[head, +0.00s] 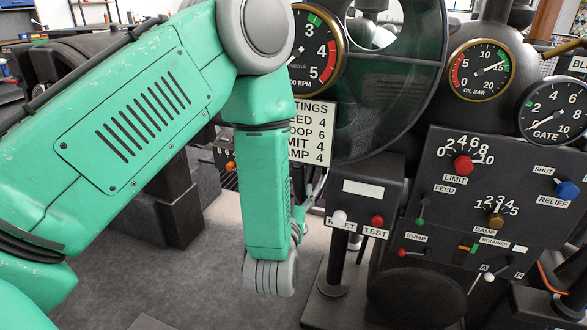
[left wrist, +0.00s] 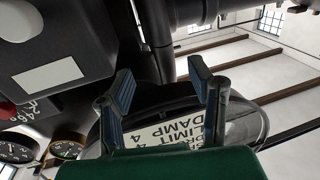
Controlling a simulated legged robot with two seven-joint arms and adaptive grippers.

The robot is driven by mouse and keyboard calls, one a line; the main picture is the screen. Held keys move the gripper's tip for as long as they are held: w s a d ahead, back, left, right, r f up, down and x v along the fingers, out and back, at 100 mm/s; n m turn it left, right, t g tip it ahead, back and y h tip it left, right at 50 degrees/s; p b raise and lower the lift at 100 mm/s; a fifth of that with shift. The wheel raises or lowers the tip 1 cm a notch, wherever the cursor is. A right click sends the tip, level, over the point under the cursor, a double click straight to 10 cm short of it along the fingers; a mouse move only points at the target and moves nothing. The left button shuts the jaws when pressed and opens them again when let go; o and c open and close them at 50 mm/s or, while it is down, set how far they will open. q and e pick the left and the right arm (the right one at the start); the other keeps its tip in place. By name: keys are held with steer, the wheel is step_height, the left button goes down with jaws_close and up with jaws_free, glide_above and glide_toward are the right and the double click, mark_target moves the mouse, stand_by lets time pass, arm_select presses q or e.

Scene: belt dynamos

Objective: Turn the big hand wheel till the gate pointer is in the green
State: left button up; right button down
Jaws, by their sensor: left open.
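The gate gauge (head: 553,110) is a black dial at the right edge of the head view. My left gripper (head: 300,215) is mostly hidden behind my green forearm in the head view. In the left wrist view my left gripper (left wrist: 163,92) has its two fingers apart, with nothing between them. My right gripper is out of view.
A settings sign (head: 313,133) hangs behind my left arm. A post box with white and red buttons (head: 358,195) stands just right of the gripper. The control panel (head: 500,165) carries limit, damp and relief knobs. Grey floor lies open below the arm.

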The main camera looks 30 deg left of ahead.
mark_target(296, 170)
arm_select(q)
steer(key=b+x, duration=0.1)
steer(key=x, duration=0.5)
steer(key=shift+d+f, duration=0.1)
steer(key=shift+d, duration=0.1)
steer(key=x, duration=0.2)
steer(key=a+x, duration=0.1)
steer(key=x, duration=0.1)
steer(key=shift+s+f, duration=0.15)
steer(key=shift+s, duration=0.05)
steer(key=shift+w+a+b, duration=0.3)
steer(key=shift+w, duration=0.1)
steer(key=shift+d, duration=0.55)
jaws_close()
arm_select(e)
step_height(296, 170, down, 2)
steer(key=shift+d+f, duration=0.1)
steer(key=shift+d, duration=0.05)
